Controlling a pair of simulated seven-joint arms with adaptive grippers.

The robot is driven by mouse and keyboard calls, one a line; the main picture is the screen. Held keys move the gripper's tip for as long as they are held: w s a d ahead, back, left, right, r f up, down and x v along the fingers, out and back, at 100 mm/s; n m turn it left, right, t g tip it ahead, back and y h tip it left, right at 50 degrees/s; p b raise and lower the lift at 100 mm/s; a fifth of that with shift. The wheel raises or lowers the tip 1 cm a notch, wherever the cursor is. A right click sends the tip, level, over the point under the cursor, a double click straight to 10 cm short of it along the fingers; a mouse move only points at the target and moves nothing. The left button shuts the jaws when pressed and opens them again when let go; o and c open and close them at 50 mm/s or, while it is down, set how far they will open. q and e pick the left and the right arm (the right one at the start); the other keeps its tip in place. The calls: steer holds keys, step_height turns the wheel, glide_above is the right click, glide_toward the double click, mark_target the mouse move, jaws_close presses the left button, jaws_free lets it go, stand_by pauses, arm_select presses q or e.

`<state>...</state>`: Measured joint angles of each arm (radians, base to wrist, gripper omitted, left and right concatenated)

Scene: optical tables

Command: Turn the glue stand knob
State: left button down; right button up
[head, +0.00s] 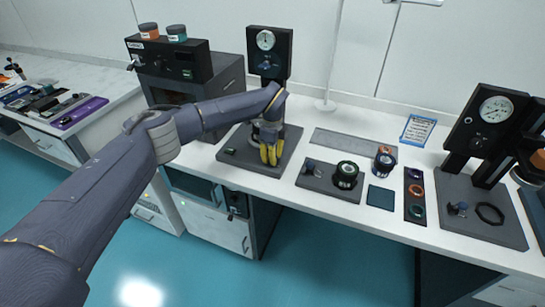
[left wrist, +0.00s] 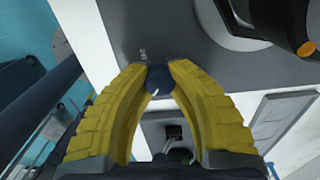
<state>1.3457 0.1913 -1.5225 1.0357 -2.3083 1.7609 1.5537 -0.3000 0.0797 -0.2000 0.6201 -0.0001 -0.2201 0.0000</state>
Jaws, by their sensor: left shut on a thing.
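The glue stand is a dark grey unit (head: 268,50) with a round white gauge, standing on a flat base plate (head: 238,158). My left gripper (head: 270,154), with yellow fingers, is over this base plate in front of the upright. In the left wrist view its fingertips (left wrist: 160,76) are closed on either side of a small dark blue knob (left wrist: 158,80), which sits on a grey surface with small white lettering. The knob is hidden by the gripper in the head view. My right gripper is in neither view.
A dark oven-like box (head: 190,65) with two jars stands left of the stand. A plate with a dark green-ringed part (head: 346,174) lies to the right, near a blue pad (head: 380,197). A second gauge stand (head: 488,120) is at the far right.

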arm_select(q)
steer(key=m, duration=1.1)
steer(key=shift+m, duration=0.3)
steer(key=m, duration=0.5)
steer(key=shift+m, duration=0.3)
steer(key=m, duration=0.5)
steer(key=shift+m, duration=0.5)
steer(key=c, duration=1.1)
jaws_free()
steer(key=shift+o, duration=0.2)
step_height(320, 180, up, 12)
